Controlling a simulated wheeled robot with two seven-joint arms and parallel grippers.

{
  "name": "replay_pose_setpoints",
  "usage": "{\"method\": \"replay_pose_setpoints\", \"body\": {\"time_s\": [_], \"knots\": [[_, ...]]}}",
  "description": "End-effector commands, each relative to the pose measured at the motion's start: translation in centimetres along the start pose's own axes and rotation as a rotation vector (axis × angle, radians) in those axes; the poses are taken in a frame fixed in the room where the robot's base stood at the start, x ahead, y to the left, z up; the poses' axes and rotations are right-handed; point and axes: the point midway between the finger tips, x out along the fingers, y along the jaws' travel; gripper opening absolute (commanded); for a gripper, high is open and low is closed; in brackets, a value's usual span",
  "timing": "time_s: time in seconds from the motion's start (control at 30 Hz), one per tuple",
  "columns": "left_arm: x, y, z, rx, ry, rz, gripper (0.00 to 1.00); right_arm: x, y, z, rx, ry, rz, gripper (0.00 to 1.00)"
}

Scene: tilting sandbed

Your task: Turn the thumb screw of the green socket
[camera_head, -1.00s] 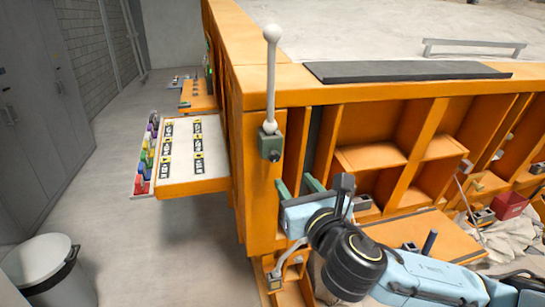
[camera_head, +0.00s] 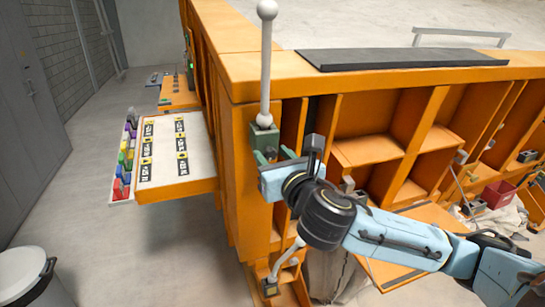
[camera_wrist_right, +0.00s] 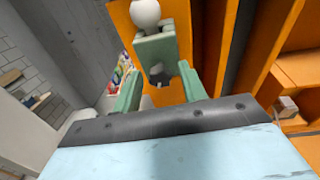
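The green socket (camera_head: 263,138) is fixed to the orange corner post. A white lever with a ball knob (camera_head: 267,10) stands upright in it. In the right wrist view the socket (camera_wrist_right: 156,48) is straight ahead, with the dark thumb screw (camera_wrist_right: 158,75) on its near face. My right gripper (camera_head: 273,156) is just in front of the socket's lower part. Its two green fingers are apart, with the screw between them in the wrist view (camera_wrist_right: 162,88); I cannot tell whether they touch it. In the head view the gripper hides the screw. My left gripper is not in view.
A second, lower lever (camera_head: 287,262) slants below my right arm. A side shelf with labelled cards (camera_head: 190,183) juts out left of the post. Orange compartments (camera_head: 375,115) lie to the right. A bin (camera_head: 30,280) stands at lower left, with open floor between.

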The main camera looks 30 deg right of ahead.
Motion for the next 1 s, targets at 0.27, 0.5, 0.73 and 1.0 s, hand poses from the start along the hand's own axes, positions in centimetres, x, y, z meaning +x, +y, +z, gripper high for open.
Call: {"method": "replay_pose_setpoints", "body": {"time_s": [0.27,0.5,0.73,1.0], "knots": [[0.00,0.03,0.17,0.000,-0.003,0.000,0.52,0.00,-0.01,-0.01,0.000,0.000,-0.001,0.04],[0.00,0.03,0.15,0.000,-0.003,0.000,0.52,0.01,-0.03,-0.04,0.020,-0.001,0.002,0.04],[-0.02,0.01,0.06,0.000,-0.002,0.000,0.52,0.01,-0.12,-0.09,0.117,-0.007,0.018,0.04],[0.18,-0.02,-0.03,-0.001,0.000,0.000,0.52,0.03,-0.23,-0.22,0.341,-0.022,0.057,0.04]]}}
